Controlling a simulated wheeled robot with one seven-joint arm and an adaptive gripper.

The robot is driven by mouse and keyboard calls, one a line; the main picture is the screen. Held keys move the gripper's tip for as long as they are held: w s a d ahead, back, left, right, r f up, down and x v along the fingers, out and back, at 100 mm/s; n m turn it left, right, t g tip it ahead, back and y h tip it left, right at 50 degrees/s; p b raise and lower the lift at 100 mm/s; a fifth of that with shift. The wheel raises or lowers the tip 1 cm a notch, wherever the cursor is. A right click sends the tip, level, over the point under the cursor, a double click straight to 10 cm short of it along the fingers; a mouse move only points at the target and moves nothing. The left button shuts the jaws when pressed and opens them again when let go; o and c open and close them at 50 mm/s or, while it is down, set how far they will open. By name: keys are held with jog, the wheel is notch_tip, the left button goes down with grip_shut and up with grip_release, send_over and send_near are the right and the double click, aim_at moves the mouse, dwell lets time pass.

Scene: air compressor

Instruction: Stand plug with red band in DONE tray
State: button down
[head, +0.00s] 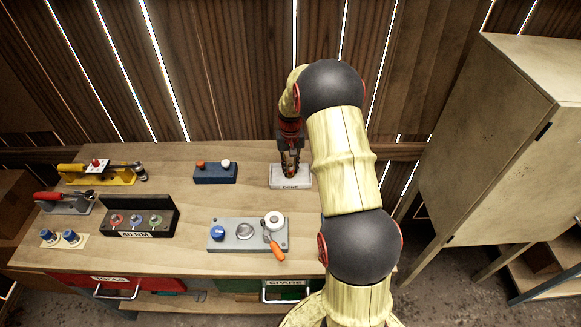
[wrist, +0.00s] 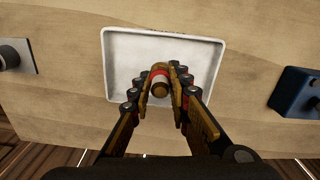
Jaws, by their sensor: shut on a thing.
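The plug with the red band (wrist: 160,82) shows in the wrist view as a small brown cylinder with a red ring. My gripper (wrist: 163,76) is shut on it, one finger on each side. The white DONE tray (head: 277,184) stands at the back right of the bench, labelled on its front. In the wrist view the tray (wrist: 122,42) lies beneath the plug, which is over its inside near one long edge. In the head view my gripper (head: 290,172) points down at the tray and hides the plug. I cannot tell whether the plug touches the tray floor.
A blue block (head: 215,174) with an orange and a white knob stands left of the tray. A grey plate (head: 230,245) with an orange-handled tool is in front. The 40 NM holder (head: 135,234) and yellow tool (head: 95,178) are farther left. A cabinet (head: 490,110) stands right.

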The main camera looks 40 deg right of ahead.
aim_at(290, 164)
jog(key=shift+f, duration=0.55)
jog(key=c, duration=1.6)
grip_release()
jog(key=shift+r+p, duration=1.8)
jog(key=shift+r, duration=1.45)
